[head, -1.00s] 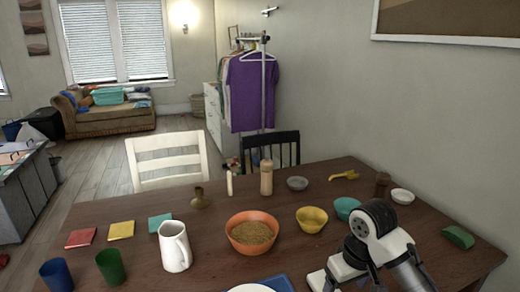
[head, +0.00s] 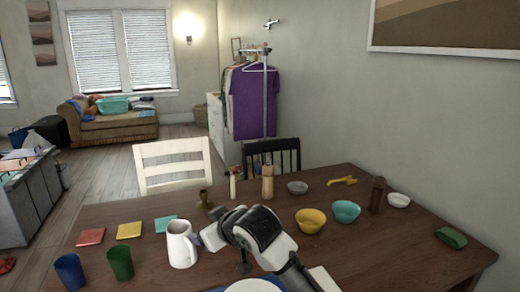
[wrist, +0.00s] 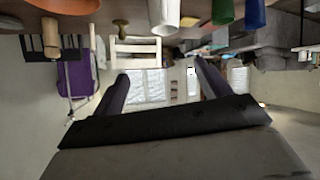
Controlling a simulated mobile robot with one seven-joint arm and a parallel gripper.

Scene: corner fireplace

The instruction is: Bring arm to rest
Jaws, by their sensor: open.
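My gripper (wrist: 163,80) shows in the wrist view with its two dark fingers spread wide and nothing between them. That view is upside down, with the table edge along its top. In the head view my arm is bent over the front middle of the table, just right of the white pitcher (head: 181,244). The fingers cannot be made out clearly there. The arm hides the orange bowl in the head view; part of the bowl (wrist: 66,4) shows in the wrist view.
On the dark wooden table (head: 380,254), a green cup (head: 120,263) and blue cup (head: 70,271) stand at left. A yellow bowl (head: 310,220), teal bowl (head: 346,211) and brown mill (head: 377,195) stand right of the arm. The right front is mostly bare.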

